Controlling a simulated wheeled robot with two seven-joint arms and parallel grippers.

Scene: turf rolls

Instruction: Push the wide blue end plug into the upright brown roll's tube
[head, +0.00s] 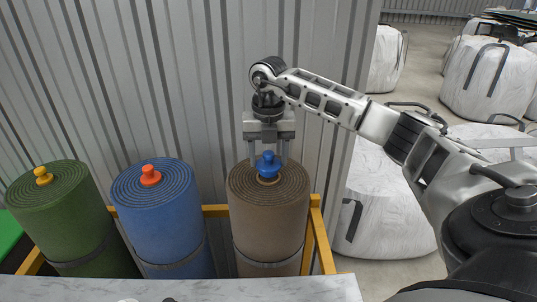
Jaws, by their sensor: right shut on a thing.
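The brown roll (268,225) stands upright against the corrugated wall, its spiral top facing up. The tan rim of its tube (268,181) shows at the centre of that top. The wide blue end plug (267,164) is upright over the tube mouth. Its lower end meets the rim in the picture, and I cannot tell how far it is inside. My right gripper (268,158) comes down from above with a finger on each side of the plug, shut on it. My left gripper is not in view.
A yellow frame (318,235) surrounds the rolls. A pale marble-like surface (250,289) is in front. White bulk bags (385,210) stand right.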

